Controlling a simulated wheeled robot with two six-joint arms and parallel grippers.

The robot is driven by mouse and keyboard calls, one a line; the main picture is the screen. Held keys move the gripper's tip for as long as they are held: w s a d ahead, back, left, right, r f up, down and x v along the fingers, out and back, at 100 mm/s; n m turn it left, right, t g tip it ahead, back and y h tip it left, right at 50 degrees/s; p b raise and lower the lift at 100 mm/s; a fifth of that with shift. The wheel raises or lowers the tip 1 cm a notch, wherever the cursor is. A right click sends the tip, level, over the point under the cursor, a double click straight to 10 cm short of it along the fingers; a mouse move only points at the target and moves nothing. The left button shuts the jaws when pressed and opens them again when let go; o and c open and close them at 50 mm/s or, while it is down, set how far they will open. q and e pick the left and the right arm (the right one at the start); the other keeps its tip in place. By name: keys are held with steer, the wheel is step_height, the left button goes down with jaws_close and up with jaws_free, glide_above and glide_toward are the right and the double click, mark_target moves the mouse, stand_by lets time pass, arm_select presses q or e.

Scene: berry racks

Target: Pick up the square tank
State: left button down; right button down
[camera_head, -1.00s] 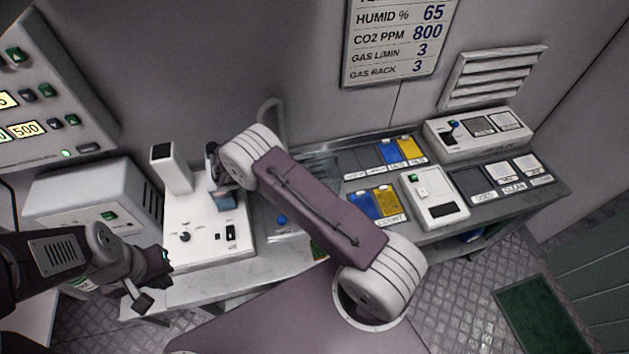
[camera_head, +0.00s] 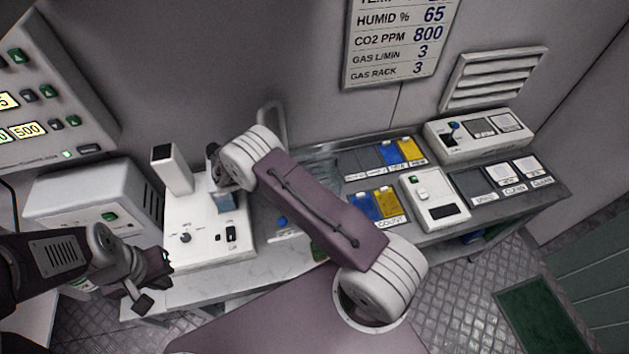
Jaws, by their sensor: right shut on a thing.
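The square tank (camera_head: 225,203) is a small bluish, see-through block at the white instrument with the upright post, at the left of the bench. My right gripper (camera_head: 220,186) is over it, shut on it. My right arm hides much of the gripper and the tank's upper part. I cannot tell whether the tank touches the instrument. My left gripper (camera_head: 158,280) is open and empty, in front of the bench's left end.
The white instrument (camera_head: 190,251) has a knob and switches. A grey box (camera_head: 90,192) stands to its left. Blue and yellow trays (camera_head: 375,204), a white device (camera_head: 432,200) and labelled pads fill the bench's right. The front bench strip (camera_head: 200,285) is partly bare.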

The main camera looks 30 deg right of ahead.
steer(key=shift+r, duration=0.3)
step_height(320, 180, up, 3)
steer(key=shift+w+b, duration=0.1)
steer(key=shift+b, duration=0.55)
steer(key=s+d+r+b, duration=0.1)
steer(key=s+d+r, duration=0.5)
steer(key=s, duration=0.4)
steer(key=shift+r, duration=0.7)
steer(key=shift+s, duration=0.15)
